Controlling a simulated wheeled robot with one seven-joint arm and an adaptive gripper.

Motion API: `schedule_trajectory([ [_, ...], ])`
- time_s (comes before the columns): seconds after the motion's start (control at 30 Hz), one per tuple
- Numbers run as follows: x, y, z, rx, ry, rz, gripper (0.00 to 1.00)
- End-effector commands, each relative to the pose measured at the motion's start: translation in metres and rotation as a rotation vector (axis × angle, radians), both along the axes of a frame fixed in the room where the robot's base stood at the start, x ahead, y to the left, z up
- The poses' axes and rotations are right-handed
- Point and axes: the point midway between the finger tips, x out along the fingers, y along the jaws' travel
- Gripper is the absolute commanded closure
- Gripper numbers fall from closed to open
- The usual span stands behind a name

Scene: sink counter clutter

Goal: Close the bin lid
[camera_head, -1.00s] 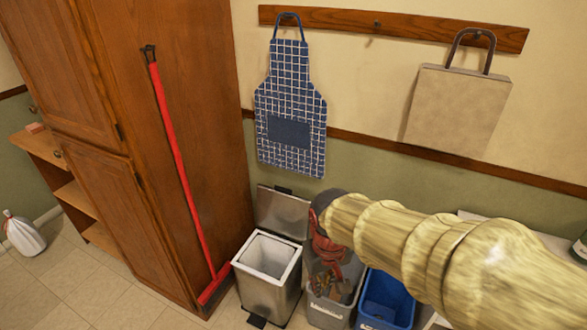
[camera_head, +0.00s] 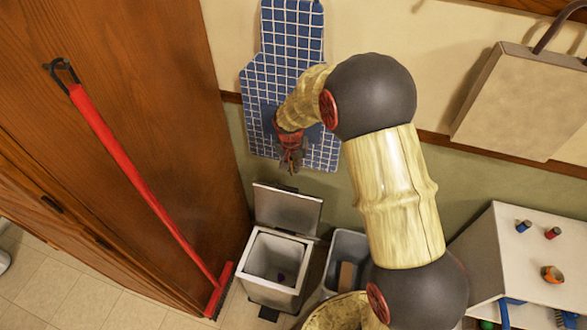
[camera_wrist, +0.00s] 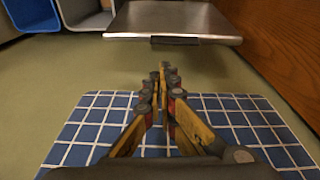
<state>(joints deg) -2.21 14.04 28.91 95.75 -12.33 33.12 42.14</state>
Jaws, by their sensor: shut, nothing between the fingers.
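The metal bin (camera_head: 262,288) stands on the floor with its lid (camera_head: 288,208) swung open, tilted up at the back toward the wall. Its inside shows, with a small dark thing in it. My gripper (camera_head: 291,165) points down above the lid, in front of the apron. In the wrist view my fingers (camera_wrist: 165,72) are together and empty. The lid (camera_wrist: 172,20) also shows there, ahead of the fingertips with a visible gap.
A blue checked apron (camera_head: 258,88) hangs close behind my gripper. A grey bin (camera_head: 348,245) stands right of the metal bin. A red-handled broom (camera_head: 140,182) leans on the wooden cabinet (camera_head: 110,60) at left. A white counter (camera_head: 500,262) with small items is at right.

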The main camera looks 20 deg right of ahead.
Motion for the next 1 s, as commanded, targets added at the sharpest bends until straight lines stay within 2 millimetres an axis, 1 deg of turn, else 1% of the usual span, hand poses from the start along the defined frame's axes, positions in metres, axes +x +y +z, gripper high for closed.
schedule_trajectory([
  [0.17, 0.001, 0.000, -0.002, 0.011, -0.015, -0.057, 1.00],
  [0.27, 0.002, 0.000, -0.009, 0.012, -0.013, -0.065, 1.00],
  [0.37, 0.003, -0.002, -0.022, 0.011, -0.013, -0.064, 1.00],
  [0.6, 0.010, -0.007, -0.065, 0.012, -0.011, -0.064, 1.00],
  [0.7, 0.012, -0.008, -0.079, 0.013, -0.012, -0.064, 1.00],
  [0.83, 0.015, -0.010, -0.092, 0.012, -0.013, -0.063, 1.00],
  [1.0, 0.016, -0.010, -0.099, 0.012, -0.014, -0.063, 1.00],
])
